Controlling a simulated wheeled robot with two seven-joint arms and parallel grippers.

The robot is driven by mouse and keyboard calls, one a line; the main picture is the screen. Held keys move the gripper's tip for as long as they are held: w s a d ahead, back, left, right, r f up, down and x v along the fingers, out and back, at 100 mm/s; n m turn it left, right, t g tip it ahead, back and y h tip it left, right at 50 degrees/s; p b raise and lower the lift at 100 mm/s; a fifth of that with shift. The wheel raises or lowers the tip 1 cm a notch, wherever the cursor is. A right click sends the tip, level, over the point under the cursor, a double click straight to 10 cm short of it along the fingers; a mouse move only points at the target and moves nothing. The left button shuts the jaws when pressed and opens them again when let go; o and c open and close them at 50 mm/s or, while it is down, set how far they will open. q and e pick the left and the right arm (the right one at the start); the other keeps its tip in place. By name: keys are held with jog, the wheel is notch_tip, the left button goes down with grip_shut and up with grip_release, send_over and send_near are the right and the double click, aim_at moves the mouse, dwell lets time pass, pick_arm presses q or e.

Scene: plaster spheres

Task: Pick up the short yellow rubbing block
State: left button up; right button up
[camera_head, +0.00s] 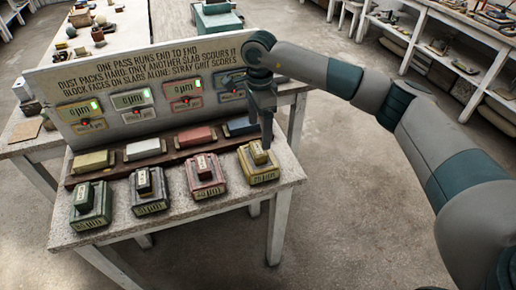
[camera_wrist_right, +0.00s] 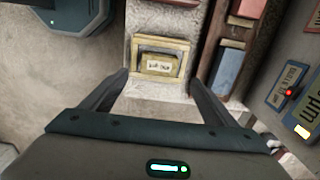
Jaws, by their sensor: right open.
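The short yellow rubbing block (camera_head: 258,152) sits on a yellow slab (camera_head: 262,174) at the right end of the front row on the table. In the right wrist view the block (camera_wrist_right: 159,65) lies inside the outline of its slab (camera_wrist_right: 138,44), ahead and between the fingers. My right gripper (camera_head: 261,128) points down just above the block. Its two fingers are spread with nothing between them, and in the right wrist view the gripper (camera_wrist_right: 156,78) is also open. My left gripper is not in view.
Red (camera_head: 205,176), grey (camera_head: 150,190) and green (camera_head: 91,204) slabs with blocks stand to the left. Behind them a brown rack (camera_head: 131,163) holds several coloured bars. An upright lettered panel (camera_head: 125,85) with lit displays rises close behind. Floor to the right is clear.

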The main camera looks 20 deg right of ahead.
aim_at(258, 148)
jog(key=shift+f, duration=0.7)
jog(key=shift+s+a+f+p, duration=0.1)
jog(key=shift+a+f+p, duration=0.1)
jog(key=shift+f+p, duration=1.55)
jog(key=shift+f, duration=0.85)
jog(key=c, duration=1.3)
